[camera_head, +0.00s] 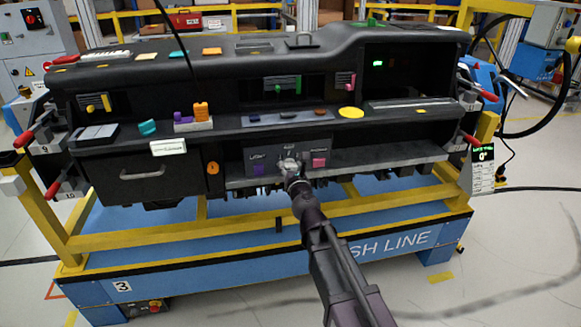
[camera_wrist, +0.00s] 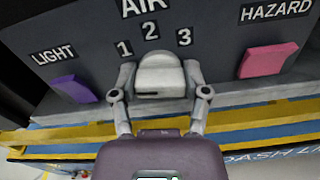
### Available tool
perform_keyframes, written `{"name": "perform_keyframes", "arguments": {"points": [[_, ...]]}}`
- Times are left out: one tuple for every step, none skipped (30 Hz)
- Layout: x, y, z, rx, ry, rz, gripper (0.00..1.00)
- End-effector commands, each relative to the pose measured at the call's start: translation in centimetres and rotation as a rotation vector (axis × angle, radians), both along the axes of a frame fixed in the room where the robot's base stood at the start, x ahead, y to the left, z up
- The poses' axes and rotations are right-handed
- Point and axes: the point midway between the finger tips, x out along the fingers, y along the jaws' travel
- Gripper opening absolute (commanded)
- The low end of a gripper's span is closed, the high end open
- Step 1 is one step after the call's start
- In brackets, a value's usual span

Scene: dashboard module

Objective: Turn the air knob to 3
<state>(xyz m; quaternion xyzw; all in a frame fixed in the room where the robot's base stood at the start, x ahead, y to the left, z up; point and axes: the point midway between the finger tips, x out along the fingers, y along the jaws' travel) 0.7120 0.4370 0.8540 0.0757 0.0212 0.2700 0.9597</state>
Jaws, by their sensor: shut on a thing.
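The air knob (camera_wrist: 160,74) is a pale grey rounded knob on the dark panel, below the label AIR and the numbers 1 (camera_wrist: 124,48), 2 (camera_wrist: 150,30) and 3 (camera_wrist: 184,38). A short dark mark shows on its near face, left of its middle; I cannot tell which number the knob points to. My gripper (camera_wrist: 160,80) has one finger on each side of the knob and is shut on it. In the head view my gripper (camera_head: 291,168) reaches the lower middle of the dashboard and hides most of the knob.
A purple LIGHT switch (camera_wrist: 73,89) lies left of the knob and a pink HAZARD switch (camera_wrist: 267,60) lies right. A grey ledge and a yellow frame bar (camera_head: 240,235) run below. A small display (camera_head: 484,155) at the right reads 0°.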

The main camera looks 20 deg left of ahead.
Motion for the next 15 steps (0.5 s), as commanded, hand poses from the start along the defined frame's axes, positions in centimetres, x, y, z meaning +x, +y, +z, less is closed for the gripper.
{"name": "perform_keyframes", "arguments": {"points": [[0.1,-0.03,0.01,0.026,0.016,-0.002,0.12],[0.1,-0.03,0.01,0.047,0.029,-0.002,0.12],[0.11,-0.04,0.01,0.073,0.045,-0.002,0.12],[0.11,-0.05,0.0,0.095,0.058,-0.002,0.12],[0.13,-0.05,-0.01,0.116,0.071,-0.002,0.12],[0.13,-0.06,-0.01,0.146,0.089,-0.002,0.12],[0.14,-0.07,-0.01,0.169,0.104,-0.002,0.12],[0.14,-0.08,-0.01,0.193,0.118,-0.002,0.12],[0.15,-0.08,-0.02,0.225,0.138,-0.002,0.12],[0.16,-0.09,-0.03,0.249,0.153,-0.002,0.12],[0.16,-0.1,-0.04,0.274,0.168,-0.002,0.12],[0.17,-0.1,-0.04,0.306,0.187,-0.002,0.12],[0.17,-0.11,-0.05,0.331,0.203,-0.002,0.12],[0.17,-0.11,-0.05,0.355,0.217,-0.002,0.12],[0.19,-0.11,-0.06,0.386,0.236,-0.002,0.12]]}}
